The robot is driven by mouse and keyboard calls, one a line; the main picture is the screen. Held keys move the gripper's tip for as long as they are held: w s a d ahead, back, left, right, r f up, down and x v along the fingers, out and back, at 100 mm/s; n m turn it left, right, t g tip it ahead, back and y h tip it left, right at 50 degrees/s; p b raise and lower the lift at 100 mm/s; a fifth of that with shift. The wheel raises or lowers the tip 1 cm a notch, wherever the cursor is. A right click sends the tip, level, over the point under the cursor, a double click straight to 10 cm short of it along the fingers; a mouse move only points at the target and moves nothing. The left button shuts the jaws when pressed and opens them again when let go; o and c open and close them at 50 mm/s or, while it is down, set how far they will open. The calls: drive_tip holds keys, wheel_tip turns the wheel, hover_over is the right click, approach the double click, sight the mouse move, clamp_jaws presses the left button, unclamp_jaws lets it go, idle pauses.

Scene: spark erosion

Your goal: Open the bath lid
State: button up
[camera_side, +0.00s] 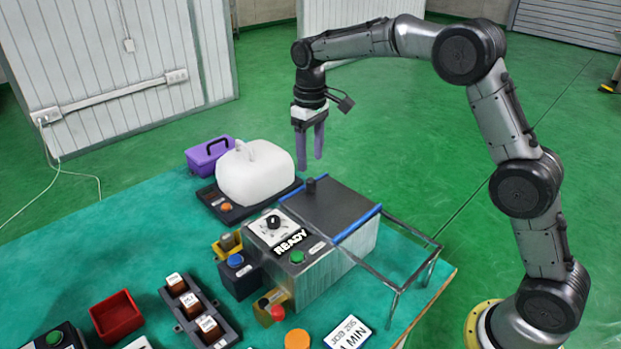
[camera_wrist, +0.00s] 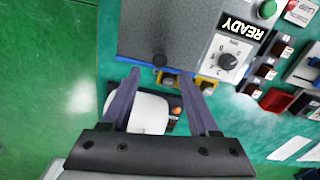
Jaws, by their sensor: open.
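The bath lid (camera_side: 328,211) is a flat dark grey panel lying over the top of the pale machine box (camera_side: 318,275), between blue edges. It looks closed. A short black knob (camera_side: 311,185) stands upright near its back left edge. In the wrist view the lid (camera_wrist: 165,25) fills the top middle, with the knob (camera_wrist: 159,60) near its lower edge. My gripper (camera_side: 310,163) points down, open and empty, above the knob and apart from it. In the wrist view the gripper's fingertips (camera_wrist: 160,73) are on either side of the knob's line, just below it.
A bare metal rail frame (camera_side: 405,255) extends right of the box. The control panel with a dial (camera_side: 273,221) and READY sign (camera_side: 290,240) is in front. A white canister (camera_side: 255,173) and purple box (camera_side: 208,155) stand behind left. Room above the lid is clear.

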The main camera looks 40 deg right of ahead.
sight(310, 179)
wheel_tip(310, 179, down, 7)
drive_tip(key=shift+r, duration=0.1)
idle(0.3)
clamp_jaws()
idle(1.3)
